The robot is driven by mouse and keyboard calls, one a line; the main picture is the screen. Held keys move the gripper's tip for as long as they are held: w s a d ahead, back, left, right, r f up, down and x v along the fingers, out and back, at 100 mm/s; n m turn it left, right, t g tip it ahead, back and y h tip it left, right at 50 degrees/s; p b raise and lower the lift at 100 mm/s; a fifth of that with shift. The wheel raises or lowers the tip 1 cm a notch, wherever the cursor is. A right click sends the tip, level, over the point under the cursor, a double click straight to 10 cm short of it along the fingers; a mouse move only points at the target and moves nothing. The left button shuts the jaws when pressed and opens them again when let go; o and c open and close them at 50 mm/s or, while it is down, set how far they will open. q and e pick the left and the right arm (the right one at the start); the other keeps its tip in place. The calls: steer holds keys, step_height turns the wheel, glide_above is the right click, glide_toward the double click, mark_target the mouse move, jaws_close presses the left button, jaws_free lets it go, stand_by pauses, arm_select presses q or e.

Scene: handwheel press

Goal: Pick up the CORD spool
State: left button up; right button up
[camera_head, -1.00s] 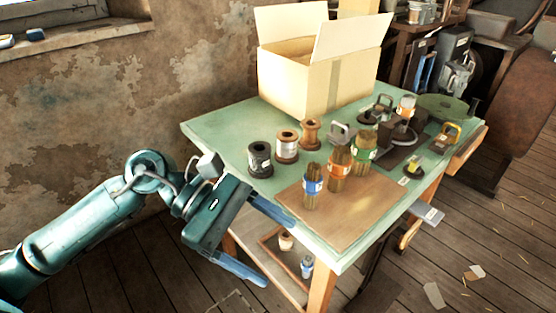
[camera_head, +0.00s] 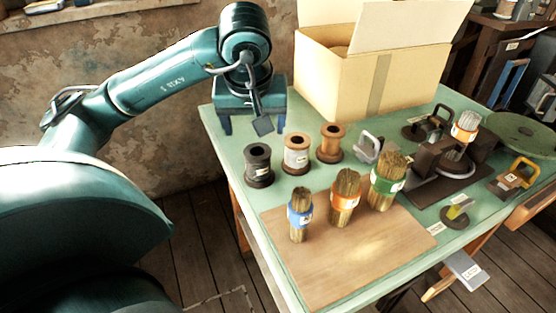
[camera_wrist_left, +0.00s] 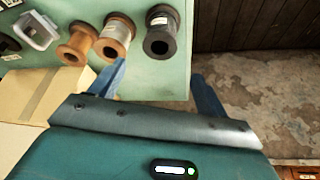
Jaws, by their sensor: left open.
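Three spools stand upright in a row on the green table (camera_head: 222,142): a black one (camera_head: 258,165), a pale-wound one (camera_head: 297,154) and a brown one (camera_head: 330,143). The labels are too small to read, so I cannot tell which is CORD. My left gripper (camera_head: 253,123) is open and empty behind the row, near the table's back left edge. In the left wrist view its fingers (camera_wrist_left: 160,84) are spread, with the black spool (camera_wrist_left: 160,32) beyond the gap, the pale-wound spool (camera_wrist_left: 115,37) and brown spool (camera_wrist_left: 77,46) to the left. My right gripper is out of view.
A cardboard box (camera_head: 345,85) with raised flaps stands just right of the gripper. A dark press (camera_head: 440,165) and small metal tools fill the right side.

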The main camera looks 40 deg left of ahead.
mark_target(258, 158)
arm_select(q)
steer(key=shift+s+d+b+x, duration=0.1)
steer(key=shift+d+b+x, duration=0.1)
steer(key=shift+x, duration=2.9)
steer(key=shift+s+d+b+x, duration=0.1)
steer(key=shift+s+b+x, duration=0.05)
steer(key=shift+x, duration=2.9)
steer(key=shift+f, duration=0.15)
steer(key=shift+c, duration=0.2)
steer(key=c, duration=1.1)
